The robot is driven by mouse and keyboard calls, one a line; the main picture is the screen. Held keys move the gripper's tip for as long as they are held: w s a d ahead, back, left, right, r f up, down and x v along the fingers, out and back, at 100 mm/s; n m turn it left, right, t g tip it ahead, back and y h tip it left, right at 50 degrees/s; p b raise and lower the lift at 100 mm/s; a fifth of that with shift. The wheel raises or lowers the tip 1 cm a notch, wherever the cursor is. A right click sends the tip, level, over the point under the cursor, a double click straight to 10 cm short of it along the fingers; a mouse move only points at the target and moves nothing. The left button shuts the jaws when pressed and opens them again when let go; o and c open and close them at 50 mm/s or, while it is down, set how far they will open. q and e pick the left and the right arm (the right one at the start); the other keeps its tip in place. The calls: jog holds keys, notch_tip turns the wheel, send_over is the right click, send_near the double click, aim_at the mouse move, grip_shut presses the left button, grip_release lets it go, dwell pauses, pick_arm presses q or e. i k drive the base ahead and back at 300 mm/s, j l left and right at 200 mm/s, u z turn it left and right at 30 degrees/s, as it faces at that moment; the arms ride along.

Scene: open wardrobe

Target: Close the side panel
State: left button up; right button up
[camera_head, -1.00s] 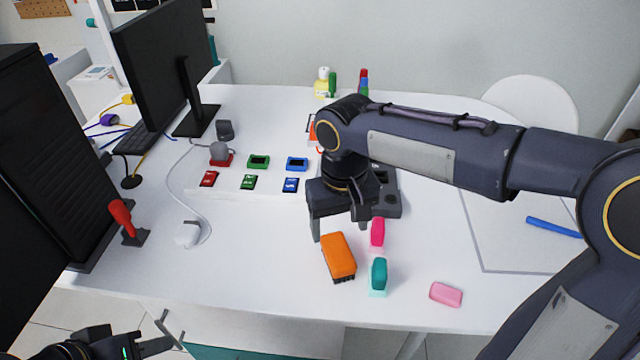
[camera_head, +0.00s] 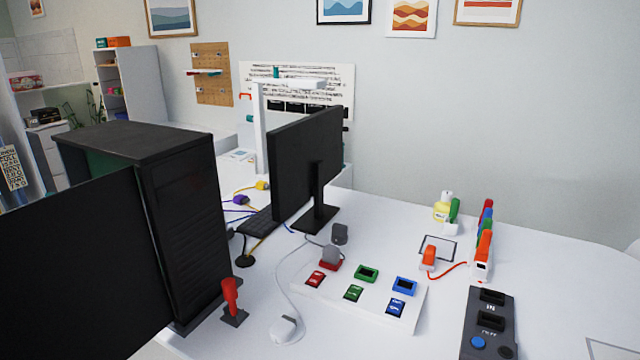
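A black computer tower (camera_head: 190,235) stands at the left of the white desk, with its ribbed front facing right. Its side panel (camera_head: 80,275) is a large flat black plate at the lower left. The panel stands swung out from the tower, and its right edge meets the tower's front corner. Part of the green interior (camera_head: 97,162) shows above the panel under the tower's top. The panel's lower and left parts run out of the picture. Neither of my grippers is in view.
A red joystick (camera_head: 231,300) stands close to the tower's lower right corner. A monitor (camera_head: 305,165), keyboard (camera_head: 260,228) and white mouse (camera_head: 287,329) are to its right. A white board (camera_head: 360,310) holds coloured modules. A dark grey device (camera_head: 489,322) lies at lower right.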

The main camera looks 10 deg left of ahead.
aim_at(81, 278)
jog(key=u, duration=1.9)
